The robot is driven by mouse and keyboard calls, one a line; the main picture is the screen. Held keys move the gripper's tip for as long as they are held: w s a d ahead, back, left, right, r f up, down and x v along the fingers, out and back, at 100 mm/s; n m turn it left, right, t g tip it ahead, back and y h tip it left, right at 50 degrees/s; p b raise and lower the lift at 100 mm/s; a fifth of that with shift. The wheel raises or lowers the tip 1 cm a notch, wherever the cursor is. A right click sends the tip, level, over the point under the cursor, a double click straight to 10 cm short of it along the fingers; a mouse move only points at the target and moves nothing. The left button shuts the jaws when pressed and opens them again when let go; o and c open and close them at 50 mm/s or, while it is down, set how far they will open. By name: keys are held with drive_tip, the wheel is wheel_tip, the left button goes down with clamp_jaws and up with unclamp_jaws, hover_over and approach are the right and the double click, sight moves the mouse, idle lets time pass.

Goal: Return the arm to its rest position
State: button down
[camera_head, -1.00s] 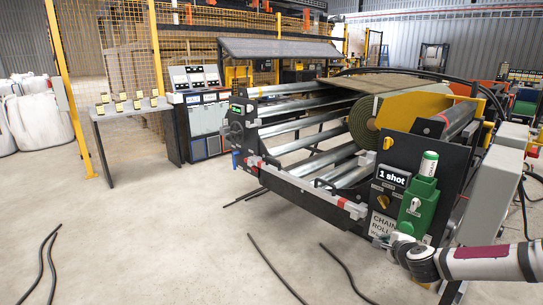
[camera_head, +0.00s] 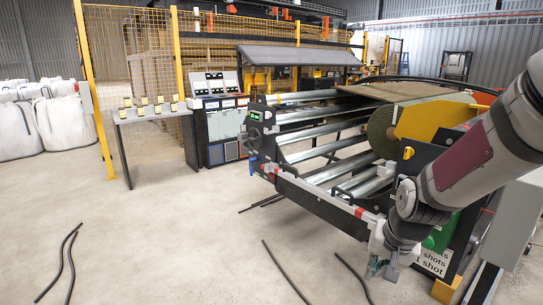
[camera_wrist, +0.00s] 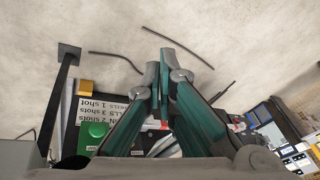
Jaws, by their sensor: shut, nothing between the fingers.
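My arm (camera_head: 465,160) reaches in from the right in the head view, bent downward in front of the turf roll machine's right end. My gripper (camera_head: 376,266) hangs below the wrist, pointing down, in front of the machine's lower right corner. In the wrist view my gripper (camera_wrist: 158,80) shows its two green-sided fingers with their tips close together, and nothing is held. The arm covers much of the machine's control panel; only part of the green box (camera_head: 440,238) and the white sign (camera_head: 432,262) shows.
The machine holds a turf roll (camera_head: 383,130) above metal rollers. A grey cabinet (camera_head: 510,220) stands close to my arm. Black hoses (camera_head: 285,272) lie on the floor. A small table (camera_head: 143,116) and white bags (camera_head: 62,123) stand left.

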drive_tip(key=s+a+r+n+g, duration=0.15)
drive_tip(key=s+r, duration=0.25)
drive_tip(key=s, duration=0.6)
drive_tip(key=s+a+r+n, duration=0.15)
drive_tip(key=s+r, duration=0.25)
drive_tip(key=s, duration=0.5)
drive_tip(key=s+a+r+n+g, duration=0.15)
drive_tip(key=s+r, duration=0.35)
drive_tip(key=s, duration=0.5)
wheel_tip(320, 180, up, 13)
drive_tip(key=d+t+p, duration=0.1)
drive_tip(key=t+p, duration=0.2)
drive_tip(key=p, duration=0.9)
drive_tip(key=shift+s+n+h, duration=0.25)
drive_tip(key=shift+n+h, duration=0.05)
drive_tip(key=shift+n, duration=0.05)
